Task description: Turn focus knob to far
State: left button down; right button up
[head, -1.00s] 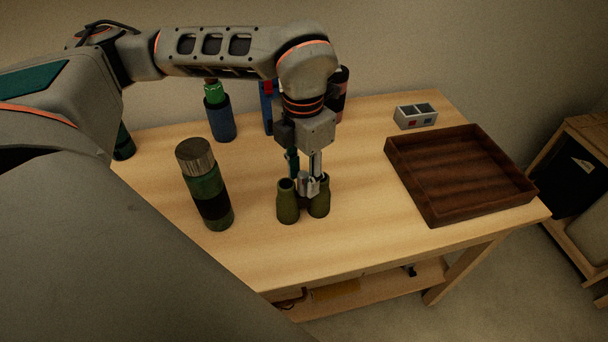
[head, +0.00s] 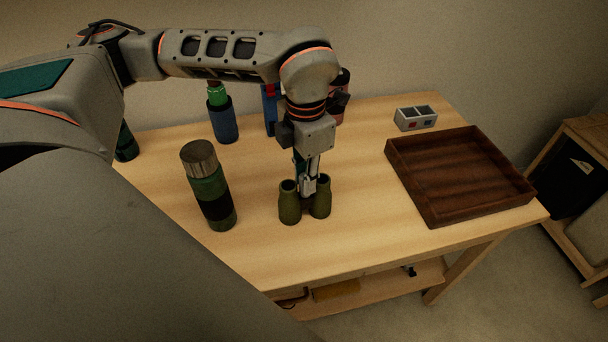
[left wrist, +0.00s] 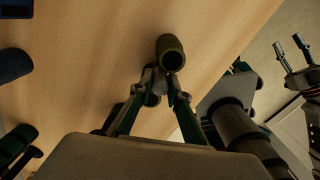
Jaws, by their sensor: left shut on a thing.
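The olive-green binoculars (head: 290,206) stand upright on the table, two open barrel ends facing up. In the left wrist view one barrel (left wrist: 172,54) shows beyond my fingers; the other is mostly hidden behind them. My left gripper (head: 308,187) points down between the barrels, shut on the focus knob at the bridge. The knob is mostly hidden by the fingers, so its setting cannot be read. My left fingertips also show in the left wrist view (left wrist: 160,76). My right gripper (left wrist: 289,43) appears at the right of that view, fingers apart and empty, away from the binoculars.
A blue-sleeved bottle (head: 225,125) and other items stand behind. A brown wooden tray (head: 431,212) lies to the right, with a grey two-compartment box (head: 414,119) behind it. The table between is clear.

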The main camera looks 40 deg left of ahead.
pick_arm(q)
jog(key=m+p, duration=0.1)
jog(key=m, duration=0.1)
jog(key=shift+r+m, duration=0.15)
jog(key=shift+m, duration=0.15)
jog(key=shift+m+p, duration=0.4)
jog(key=shift+m, duration=0.4)
jog(key=shift+m+p, duration=0.35)
jog(key=shift+m, duration=1.15)
jog(key=c, duration=1.9)
grip_release()
notch_tip(320, 180, up, 12)
